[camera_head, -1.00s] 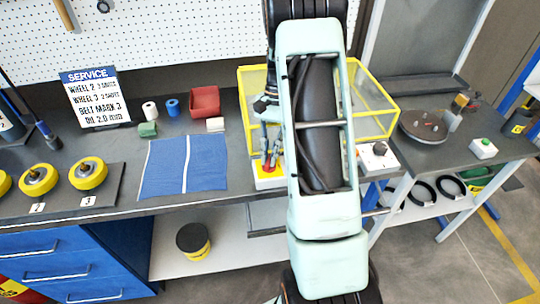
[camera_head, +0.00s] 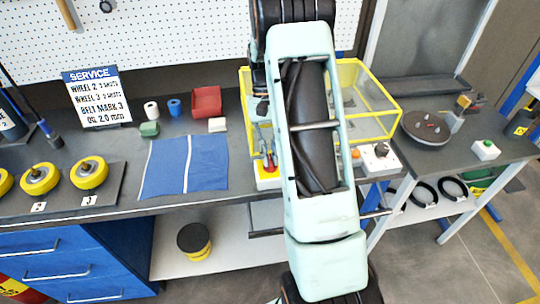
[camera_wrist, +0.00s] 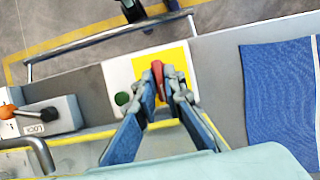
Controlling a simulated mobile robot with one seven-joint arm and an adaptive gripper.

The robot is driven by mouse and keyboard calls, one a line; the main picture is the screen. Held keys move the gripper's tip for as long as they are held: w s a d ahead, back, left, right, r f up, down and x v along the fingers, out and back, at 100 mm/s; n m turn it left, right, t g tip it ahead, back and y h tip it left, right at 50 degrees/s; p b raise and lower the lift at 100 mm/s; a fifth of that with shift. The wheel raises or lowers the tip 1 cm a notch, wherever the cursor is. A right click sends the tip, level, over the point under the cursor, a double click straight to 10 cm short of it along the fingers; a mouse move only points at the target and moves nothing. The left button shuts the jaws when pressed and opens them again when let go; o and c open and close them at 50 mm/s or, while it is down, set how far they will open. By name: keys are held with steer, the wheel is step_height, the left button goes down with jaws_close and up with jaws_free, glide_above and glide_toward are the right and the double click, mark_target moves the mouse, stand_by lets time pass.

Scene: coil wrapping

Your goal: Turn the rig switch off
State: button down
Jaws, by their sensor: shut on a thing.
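The rig switch is a white box with a yellow plate (camera_wrist: 178,54) and a red handle (camera_wrist: 157,72) in the wrist view. A green round button (camera_wrist: 122,98) sits on the same box. In the head view the red handle (camera_head: 270,160) shows just left of my arm, at the bench's front edge. My gripper (camera_wrist: 160,86) is at the switch, its blue fingers shut on the red handle from both sides. The fingers hide part of the handle and plate, so the exact switch position cannot be told.
A yellow-framed clear guard (camera_head: 372,92) stands behind, partly hidden by my arm. A control box (camera_head: 385,161) with a black knob and orange button lies right. A blue mat (camera_head: 160,170) lies left. A metal rail (camera_wrist: 70,47) runs along the bench front.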

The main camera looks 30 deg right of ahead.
steer(key=c, duration=2)
jaws_free()
steer(key=shift+r, duration=0.1)
steer(key=v, duration=1.1)
steer(key=shift+w+r, duration=0.15)
steer(key=shift+r, duration=0.25)
